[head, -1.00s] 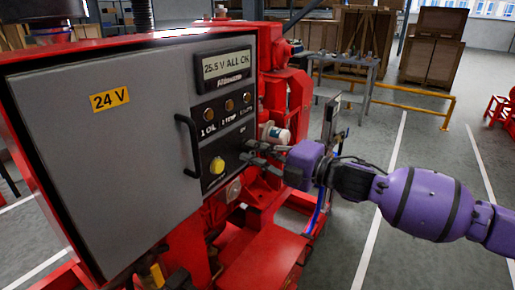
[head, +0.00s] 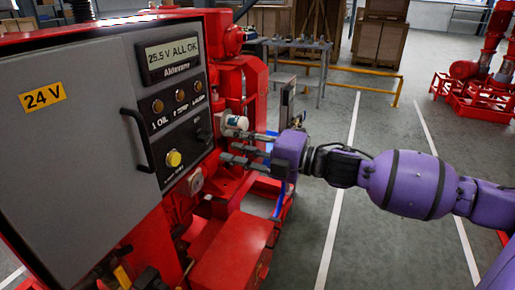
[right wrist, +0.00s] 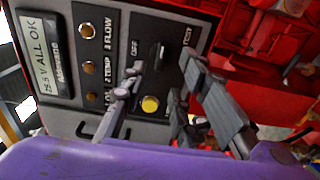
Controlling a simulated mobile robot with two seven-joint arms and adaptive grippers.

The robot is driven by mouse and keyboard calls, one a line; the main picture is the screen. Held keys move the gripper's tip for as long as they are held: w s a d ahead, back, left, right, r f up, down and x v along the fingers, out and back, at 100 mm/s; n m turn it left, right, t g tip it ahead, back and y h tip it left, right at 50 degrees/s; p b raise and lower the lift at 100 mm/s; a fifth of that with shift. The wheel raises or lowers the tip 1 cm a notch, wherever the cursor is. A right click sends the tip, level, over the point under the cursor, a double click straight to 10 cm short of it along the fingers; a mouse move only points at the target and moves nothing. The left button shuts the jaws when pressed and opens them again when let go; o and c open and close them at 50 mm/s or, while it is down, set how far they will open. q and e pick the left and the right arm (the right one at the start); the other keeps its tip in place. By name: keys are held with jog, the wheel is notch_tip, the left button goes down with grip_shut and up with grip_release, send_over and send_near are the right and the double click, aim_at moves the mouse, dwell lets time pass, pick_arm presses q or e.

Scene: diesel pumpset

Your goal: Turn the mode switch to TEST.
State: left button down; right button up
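The mode switch (right wrist: 159,56) is a small dark knob on the black control panel, beside the OFF and TEST lettering in the right wrist view. In the head view it is a dark shape (head: 203,131) above the yellow button; its setting is too small to tell. My right gripper (head: 229,146) is open and empty, just right of the panel edge, fingers pointing at the panel. In the right wrist view its fingers (right wrist: 163,63) appear on either side of the switch; contact is not visible. My left gripper is not in view.
The yellow button (head: 173,158) sits below the switch. A black door handle (head: 138,140) stands out from the grey cabinet (head: 75,165). The display (head: 172,55) reads 25.5 V ALL OK. Red pump parts lie behind and below my gripper; the floor at right is open.

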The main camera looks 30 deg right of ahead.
jog(key=shift+v, duration=2.8)
